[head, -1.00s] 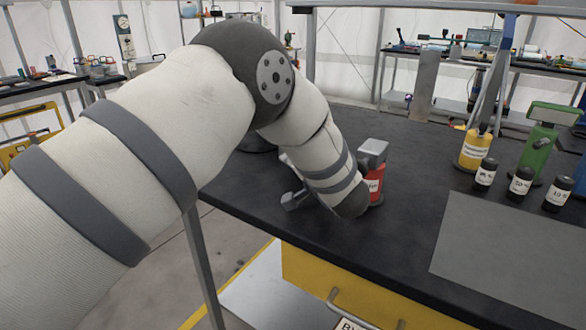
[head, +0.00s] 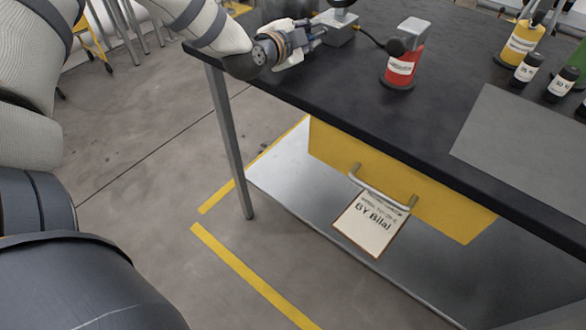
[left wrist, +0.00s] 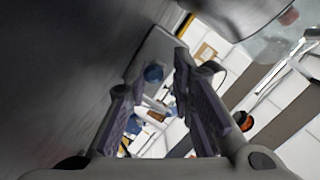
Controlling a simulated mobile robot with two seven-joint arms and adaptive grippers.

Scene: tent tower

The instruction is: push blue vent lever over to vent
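A grey metal box (head: 336,29) stands near the table's back left corner in the head view, with a dark round part on top. In the left wrist view, a small round blue part (left wrist: 153,74) shows against a grey surface, just beyond the fingers; I cannot tell whether it is the vent lever's knob. My left gripper (head: 318,33) lies low over the tabletop at the box's left side. The left wrist view shows its two fingers (left wrist: 158,92) apart with nothing held between them. Contact with the blue part cannot be told. My right gripper is not in view.
A red bottle (head: 403,62) with a grey top stands right of the box, and a dark cable runs between them. A yellow container (head: 522,42) and several small dark jars stand farther right, by a grey mat (head: 525,140). The tabletop's front middle is clear.

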